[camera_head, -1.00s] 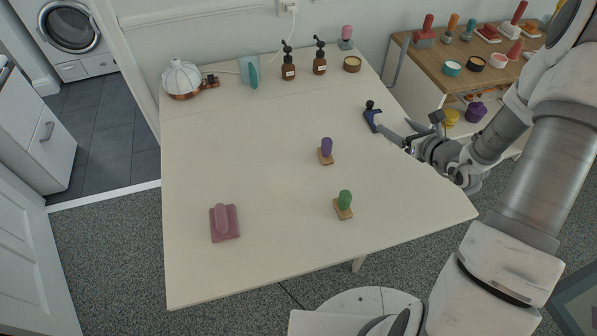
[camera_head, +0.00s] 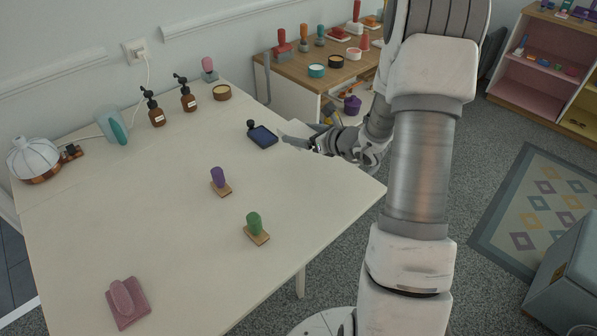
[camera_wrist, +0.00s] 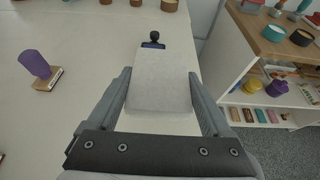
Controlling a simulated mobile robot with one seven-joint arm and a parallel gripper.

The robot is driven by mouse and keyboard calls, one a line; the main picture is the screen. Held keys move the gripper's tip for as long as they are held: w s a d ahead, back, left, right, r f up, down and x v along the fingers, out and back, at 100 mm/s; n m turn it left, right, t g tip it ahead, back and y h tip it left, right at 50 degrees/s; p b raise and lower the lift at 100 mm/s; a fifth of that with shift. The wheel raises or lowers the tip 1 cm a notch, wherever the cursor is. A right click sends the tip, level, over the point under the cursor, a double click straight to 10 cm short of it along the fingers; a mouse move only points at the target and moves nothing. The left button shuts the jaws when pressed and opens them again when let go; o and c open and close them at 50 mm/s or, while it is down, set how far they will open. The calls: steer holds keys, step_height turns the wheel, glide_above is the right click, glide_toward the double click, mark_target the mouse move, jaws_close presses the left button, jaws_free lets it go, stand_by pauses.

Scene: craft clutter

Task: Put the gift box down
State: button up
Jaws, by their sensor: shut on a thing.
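The gift box (camera_wrist: 160,82) is a plain pale grey-white block in the wrist view. My gripper (camera_wrist: 159,92) is shut on it, with one finger on each side. In the head view my gripper (camera_head: 298,139) is at the right side of the white table, beside a dark blue ink pad. The box is hard to make out there against the pale table. I cannot tell whether its underside touches the table.
The white table (camera_head: 140,220) holds the ink pad (camera_head: 262,137), a purple stamp (camera_head: 218,178), a green stamp (camera_head: 255,226) and a pink stamp (camera_head: 124,298). Bottles (camera_head: 155,110) stand at the back. A wooden-topped shelf (camera_head: 310,60) stands beyond. The table's middle left is clear.

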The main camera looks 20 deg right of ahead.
steer(key=b, duration=0.1)
glide_above(303, 175)
step_height(303, 175, down, 3)
steer(key=shift+f, duration=0.15)
steer(key=shift+s+f, duration=0.1)
steer(key=shift+f, duration=0.05)
steer(key=shift+f+b, duration=0.65)
steer(key=shift+f, duration=1.2)
steer(key=shift+f, duration=0.25)
steer(key=o, duration=1.1)
steer(key=shift+r, duration=0.1)
steer(key=shift+s+d+r, duration=0.1)
steer(key=shift+r, duration=0.2)
steer(key=p+v, duration=0.2)
steer(key=v, duration=0.9)
steer(key=shift+s+d, duration=0.15)
steer(key=shift+s, duration=0.15)
